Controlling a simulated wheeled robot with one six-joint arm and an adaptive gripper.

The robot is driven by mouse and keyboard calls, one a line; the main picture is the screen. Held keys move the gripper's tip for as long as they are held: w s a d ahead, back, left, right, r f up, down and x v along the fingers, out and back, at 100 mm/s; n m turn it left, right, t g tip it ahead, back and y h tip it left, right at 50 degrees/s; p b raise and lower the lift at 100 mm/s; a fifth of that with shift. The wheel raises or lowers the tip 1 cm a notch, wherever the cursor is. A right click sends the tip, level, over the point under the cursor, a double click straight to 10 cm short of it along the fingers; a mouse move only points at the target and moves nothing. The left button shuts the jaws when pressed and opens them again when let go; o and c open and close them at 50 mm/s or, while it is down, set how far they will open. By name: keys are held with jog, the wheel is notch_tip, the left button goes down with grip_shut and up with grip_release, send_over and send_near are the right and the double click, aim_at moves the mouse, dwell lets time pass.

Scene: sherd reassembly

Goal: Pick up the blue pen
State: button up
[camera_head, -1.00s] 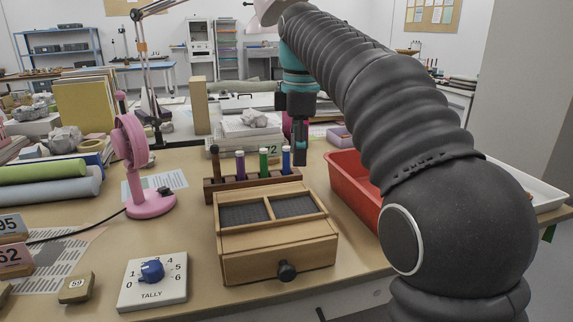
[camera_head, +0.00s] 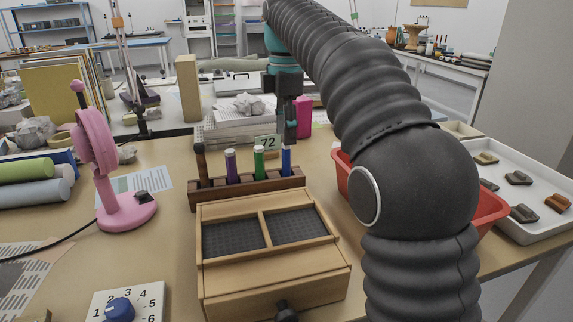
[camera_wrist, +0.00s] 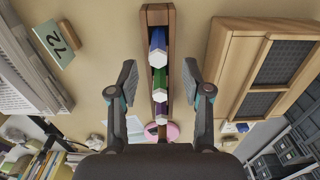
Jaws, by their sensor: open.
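The blue pen (camera_head: 286,160) stands upright in the right end of a dark wooden rack (camera_head: 246,186). It also shows from above in the wrist view (camera_wrist: 158,45), as a blue hexagonal body with a white end. My gripper (camera_head: 289,140) is just above the blue pen in the head view, pointing down. In the wrist view my gripper (camera_wrist: 162,82) is open, with a finger on either side of the row of pens. Nothing is between the fingertips that I can see gripped. A green pen (camera_head: 259,161) and a purple pen (camera_head: 231,166) stand beside the blue one.
A brown-handled tool (camera_head: 200,160) stands at the rack's left end. A wooden drawer box (camera_head: 225,285) sits in front of the rack. A pink fan (camera_head: 98,150) is at left, a red bin (camera_head: 490,208) at right. A card reading 72 (camera_head: 268,142) stands behind.

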aim_at(286, 150)
jog(key=shift+w+f+b, duration=0.1)
jog(key=shift+f+b, duration=0.65)
jog(key=shift+f, duration=1.85)
grip_shut()
